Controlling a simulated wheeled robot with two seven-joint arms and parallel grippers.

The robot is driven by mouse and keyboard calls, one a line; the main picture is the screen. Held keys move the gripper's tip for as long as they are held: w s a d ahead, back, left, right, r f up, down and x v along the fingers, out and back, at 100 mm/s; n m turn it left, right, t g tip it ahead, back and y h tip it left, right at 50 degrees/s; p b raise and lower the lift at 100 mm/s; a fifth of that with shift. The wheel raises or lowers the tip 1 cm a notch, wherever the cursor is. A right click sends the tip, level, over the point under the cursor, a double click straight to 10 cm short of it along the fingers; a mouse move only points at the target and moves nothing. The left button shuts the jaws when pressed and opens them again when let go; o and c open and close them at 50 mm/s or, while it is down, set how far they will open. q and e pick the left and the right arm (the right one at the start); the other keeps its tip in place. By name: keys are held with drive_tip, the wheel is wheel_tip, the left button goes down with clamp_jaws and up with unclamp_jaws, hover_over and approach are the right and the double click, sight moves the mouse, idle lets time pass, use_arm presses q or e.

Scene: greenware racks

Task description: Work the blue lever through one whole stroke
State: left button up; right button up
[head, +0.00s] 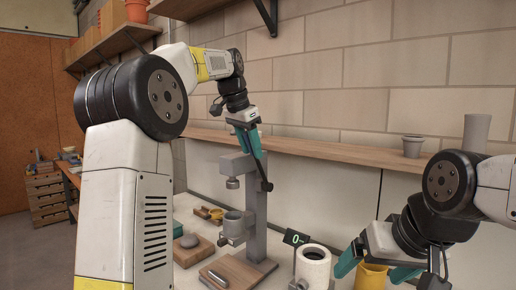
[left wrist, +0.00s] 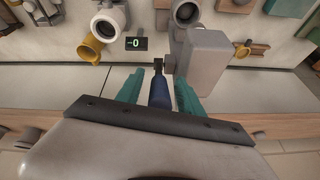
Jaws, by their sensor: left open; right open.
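The blue lever (left wrist: 159,94) shows in the left wrist view, its grip between the two teal fingers of my left gripper (left wrist: 160,80). The fingers stand apart on either side of it; I cannot tell whether either touches. In the head view the left gripper (head: 254,143) is above the grey press (head: 257,208), and the lever's grip is mostly hidden there. The press column also shows in the left wrist view (left wrist: 205,62). My right gripper (head: 376,266) is open at the lower right, by a yellow mug (head: 373,278).
A small display (head: 294,238) reading 0 and a white cylinder (head: 313,268) stand right of the press.

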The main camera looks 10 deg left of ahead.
use_arm(q)
clamp_jaws()
idle(1.4)
